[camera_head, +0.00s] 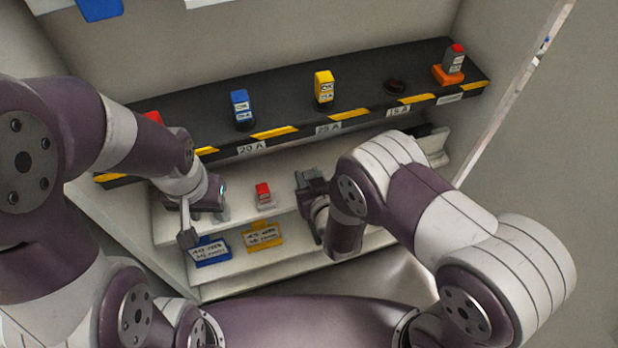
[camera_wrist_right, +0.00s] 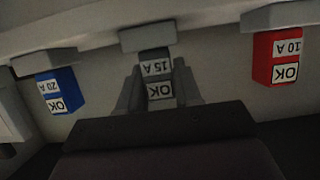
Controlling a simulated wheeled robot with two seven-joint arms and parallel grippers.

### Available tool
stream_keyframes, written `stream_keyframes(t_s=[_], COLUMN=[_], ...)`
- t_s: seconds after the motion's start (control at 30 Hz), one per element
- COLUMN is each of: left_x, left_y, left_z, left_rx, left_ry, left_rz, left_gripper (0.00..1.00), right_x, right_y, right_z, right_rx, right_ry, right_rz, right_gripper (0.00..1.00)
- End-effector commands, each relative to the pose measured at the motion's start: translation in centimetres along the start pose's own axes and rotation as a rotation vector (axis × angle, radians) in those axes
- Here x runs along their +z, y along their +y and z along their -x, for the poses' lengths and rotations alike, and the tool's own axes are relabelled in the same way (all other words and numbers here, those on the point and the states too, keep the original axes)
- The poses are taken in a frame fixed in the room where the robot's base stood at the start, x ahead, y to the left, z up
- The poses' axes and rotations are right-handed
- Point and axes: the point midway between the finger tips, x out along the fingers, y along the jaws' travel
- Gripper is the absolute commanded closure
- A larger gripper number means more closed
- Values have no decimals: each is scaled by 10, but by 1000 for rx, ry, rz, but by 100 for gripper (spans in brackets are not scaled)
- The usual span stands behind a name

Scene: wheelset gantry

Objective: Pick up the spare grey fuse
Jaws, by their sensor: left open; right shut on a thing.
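The spare grey fuse (camera_wrist_right: 158,75), labelled 15 A and OK, shows in the right wrist view, which looks upside down. Its end sits at a light grey holder (camera_wrist_right: 147,38). My right gripper (camera_wrist_right: 158,92) is shut on it, one finger on each side. In the head view my right gripper (camera_head: 312,187) is at the middle shelf; the spare grey fuse is hidden there. My left gripper (camera_head: 206,218) is open and empty at the left of the lower shelves.
A red fuse (camera_head: 263,190) stands beside my right gripper; a blue fuse (camera_wrist_right: 59,90) is on its other side.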

Motion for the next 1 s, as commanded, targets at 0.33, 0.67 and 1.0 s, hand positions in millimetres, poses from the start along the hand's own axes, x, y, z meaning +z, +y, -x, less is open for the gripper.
stream_keyframes(t_s=[0.33,0.67,1.0], left_x=[-2,-6,-8], left_y=[0,0,0], left_z=[20,54,69], left_rx=[0,0,0], left_ry=[0,0,0], left_rz=[0,0,0], left_gripper=[59,59,59], right_x=[-30,-66,-79], right_y=[0,52,92], right_z=[11,64,103], right_rx=[0,8,2], right_ry=[-1,-3,-2], right_rz=[0,-3,-1], right_gripper=[97,97,97])
